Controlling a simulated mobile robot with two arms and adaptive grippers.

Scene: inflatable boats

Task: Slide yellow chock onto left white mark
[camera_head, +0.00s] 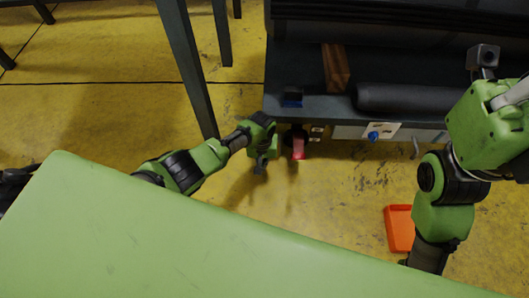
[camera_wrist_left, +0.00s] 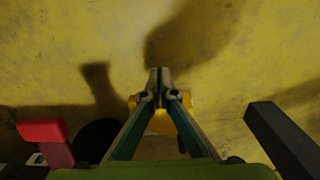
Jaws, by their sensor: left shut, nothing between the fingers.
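My left gripper (camera_head: 260,169) points down over the yellow floor in front of the dark bench; in the left wrist view its fingertips (camera_wrist_left: 160,76) are together with nothing between them. A small yellow-orange thing (camera_wrist_left: 182,103), likely the yellow chock, shows behind and between the fingers, largely hidden by them. I cannot tell whether the fingers touch it. I cannot make out a yellow chock in the head view. No white mark on the floor can be made out in either view. My right arm is at the right; its fingers do not show.
A red part (camera_head: 298,147) sticks out from the bench (camera_head: 310,105) just right of my left gripper; it also shows in the wrist view (camera_wrist_left: 45,132). An orange tray (camera_head: 399,228) lies on the floor at right. A green surface (camera_head: 150,240) fills the foreground.

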